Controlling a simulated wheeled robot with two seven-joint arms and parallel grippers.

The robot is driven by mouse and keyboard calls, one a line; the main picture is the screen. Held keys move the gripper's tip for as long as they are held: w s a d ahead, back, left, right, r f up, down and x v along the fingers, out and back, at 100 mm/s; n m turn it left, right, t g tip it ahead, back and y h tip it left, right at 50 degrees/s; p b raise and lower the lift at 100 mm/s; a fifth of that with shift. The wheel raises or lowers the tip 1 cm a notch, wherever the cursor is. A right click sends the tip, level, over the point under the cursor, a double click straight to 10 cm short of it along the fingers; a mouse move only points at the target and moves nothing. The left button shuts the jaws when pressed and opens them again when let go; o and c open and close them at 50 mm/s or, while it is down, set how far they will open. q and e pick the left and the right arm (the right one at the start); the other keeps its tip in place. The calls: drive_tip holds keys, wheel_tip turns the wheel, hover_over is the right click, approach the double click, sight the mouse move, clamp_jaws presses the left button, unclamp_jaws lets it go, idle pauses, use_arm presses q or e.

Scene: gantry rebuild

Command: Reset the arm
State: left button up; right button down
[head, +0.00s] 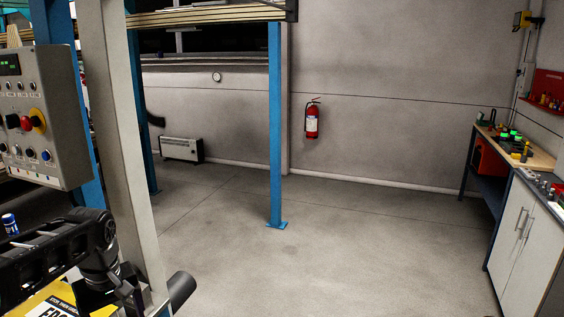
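My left arm (50,258) comes in from the left edge in the lower left of the head view. It is dark and bends downward at a round joint. Below the joint is a dark end part (126,291), which seems to be my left gripper. Its fingers do not show clearly, so I cannot tell whether it is open or shut. Nothing can be seen held there. My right arm and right gripper are not in view.
A grey control box (42,118) with buttons and a red knob hangs close above my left arm. A pale post (122,150) stands beside it. A blue post (275,130) stands mid-view. The workbench (540,158) and white cabinet (522,240) line the right. The middle floor is clear.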

use_arm(q)
drive_tip(key=w+d+f+m+t+h, duration=0.2)
drive_tip(key=w+d+f+m+t, duration=0.2)
drive_tip(key=w+d+f, duration=0.3)
drive_tip(key=s+d+f+m+h+b, duration=0.1)
drive_tip(key=d+f, duration=0.5)
drive_tip(key=f, duration=0.3)
drive_tip(key=s+d+f+m+h, duration=0.1)
drive_tip(key=s+d+f, duration=0.1)
drive_tip(key=d+f, duration=0.55)
drive_tip(key=s+d+f+g+b, duration=0.1)
drive_tip(key=s+d+f, duration=0.3)
drive_tip(key=s+f, duration=0.5)
drive_tip(key=s+d+f+m+g+h+b, duration=0.1)
drive_tip(key=s+d+f+g, duration=0.2)
drive_tip(key=s+f, duration=0.7)
drive_tip(key=s+d, duration=0.1)
drive_tip(key=s, duration=0.5)
drive_tip(key=shift+d+f+g, duration=0.15)
drive_tip(key=shift+d+g, duration=0.05)
drive_tip(key=shift+g, duration=0.1)
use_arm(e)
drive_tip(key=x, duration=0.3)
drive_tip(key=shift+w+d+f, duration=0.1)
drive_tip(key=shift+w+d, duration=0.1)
